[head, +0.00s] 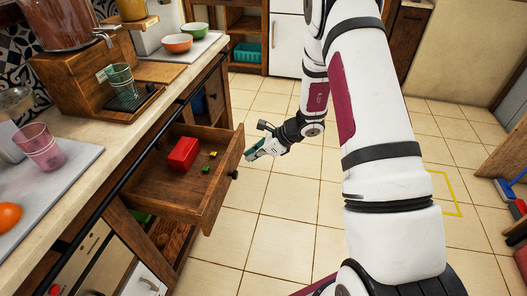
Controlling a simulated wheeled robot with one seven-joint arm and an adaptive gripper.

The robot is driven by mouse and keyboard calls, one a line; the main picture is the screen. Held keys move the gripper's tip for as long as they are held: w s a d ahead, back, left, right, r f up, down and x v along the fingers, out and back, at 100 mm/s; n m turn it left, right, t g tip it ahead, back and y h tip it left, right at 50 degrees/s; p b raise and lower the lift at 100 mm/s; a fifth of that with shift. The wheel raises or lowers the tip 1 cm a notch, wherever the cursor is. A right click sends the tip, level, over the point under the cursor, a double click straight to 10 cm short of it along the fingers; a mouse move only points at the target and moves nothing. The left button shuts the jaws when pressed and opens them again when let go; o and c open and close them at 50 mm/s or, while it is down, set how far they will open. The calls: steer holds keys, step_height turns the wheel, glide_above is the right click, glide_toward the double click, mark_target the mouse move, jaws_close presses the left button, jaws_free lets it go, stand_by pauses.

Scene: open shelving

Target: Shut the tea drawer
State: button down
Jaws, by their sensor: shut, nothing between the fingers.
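The open wooden drawer (164,197) is pulled out from under the counter on the left. It holds a red box (183,155), a small yellow piece (213,154) and a small green piece (206,169). A dark round knob (235,174) sits on its front panel. My gripper (250,154) is shut and empty. It is beside the far part of the drawer front, on its outer side, beyond the knob. I cannot tell whether its tips touch the panel.
The counter (100,189) carries a pink glass (39,147), an orange (9,216), a green glass (121,81) and two bowls (186,39). Open shelving continues below the drawer. The tiled floor (281,215) right of the drawer is clear.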

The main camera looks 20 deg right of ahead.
mark_target(177, 148)
steer(key=shift+w+a+r, duration=0.1)
steer(key=shift+w+a, duration=0.35)
steer(key=shift+a, duration=0.15)
steer(key=shift+w+a+r, duration=0.1)
steer(key=shift+w+a, duration=0.3)
steer(key=shift+a, duration=0.2)
steer(key=shift+a, duration=0.1)
steer(key=w+a+b, duration=0.1)
steer(key=w+a, duration=0.4)
steer(key=a, duration=0.1)
steer(key=w+a+b, duration=0.1)
steer(key=w+a, duration=0.3)
steer(key=a, duration=0.3)
steer(key=w+a+b, duration=0.2)
steer(key=w+a, duration=0.3)
steer(key=a, duration=0.2)
steer(key=shift+w, duration=0.3)
steer(key=shift+w+a, duration=0.3)
steer(key=shift+a, duration=0.15)
steer(key=shift+a+r, duration=0.1)
